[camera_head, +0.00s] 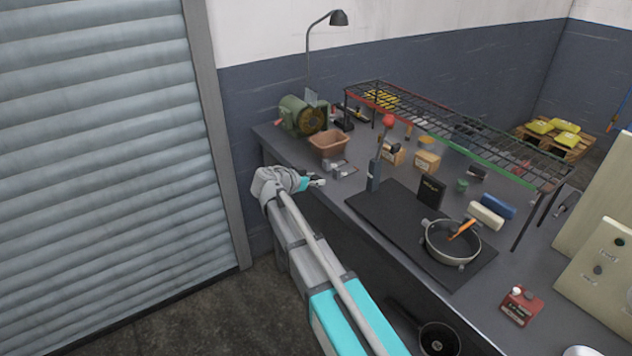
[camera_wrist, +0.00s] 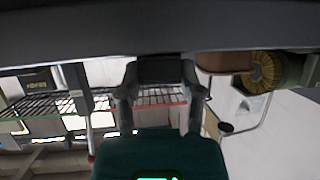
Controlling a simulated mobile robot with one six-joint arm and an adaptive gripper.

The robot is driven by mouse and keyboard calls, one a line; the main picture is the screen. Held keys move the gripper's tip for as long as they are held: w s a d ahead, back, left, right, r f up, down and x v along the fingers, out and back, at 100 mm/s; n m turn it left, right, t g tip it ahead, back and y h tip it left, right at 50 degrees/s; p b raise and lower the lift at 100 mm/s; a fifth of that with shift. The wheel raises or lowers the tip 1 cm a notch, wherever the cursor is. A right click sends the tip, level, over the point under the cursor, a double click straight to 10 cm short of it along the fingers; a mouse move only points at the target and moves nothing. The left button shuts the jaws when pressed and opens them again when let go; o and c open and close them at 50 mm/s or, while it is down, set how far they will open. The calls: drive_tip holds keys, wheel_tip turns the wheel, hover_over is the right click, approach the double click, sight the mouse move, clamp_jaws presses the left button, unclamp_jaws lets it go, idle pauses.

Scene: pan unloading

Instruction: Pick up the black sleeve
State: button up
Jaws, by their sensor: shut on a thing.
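My gripper (camera_head: 316,180) is at the front left edge of the workbench, beside a small grey metal fixture. In the wrist view, which looks upside down, my gripper (camera_wrist: 160,78) is shut on a short dark piece, the black sleeve (camera_wrist: 160,68), held between its two fingertips. In the head view the sleeve is too small and too covered by the fingers to make out clearly. I cannot tell how far it is from the bench top.
The grey fixture (camera_head: 341,168) and a brown bin (camera_head: 328,143) stand near my gripper. A green grinder (camera_head: 303,116) is behind. To the right are a black box (camera_head: 431,192), a pan (camera_head: 452,242) on a dark mat (camera_head: 400,224), and a wire rack (camera_head: 450,125) overhead.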

sight(315, 178)
drive_tip(key=shift+r, duration=0.2)
idle(0.3)
wheel_tip(315, 178, up, 3)
drive_tip(key=p, duration=0.3)
drive_tip(key=s+a+r+p, duration=0.7)
drive_tip(key=s+r+p, duration=0.2)
drive_tip(key=s, duration=0.3)
drive_tip(key=shift+r+p, duration=0.3)
drive_tip(key=shift+p, duration=0.2)
drive_tip(key=shift+d, duration=0.1)
idle(0.6)
drive_tip(key=shift+w+d, duration=0.15)
drive_tip(key=shift+d, duration=0.45)
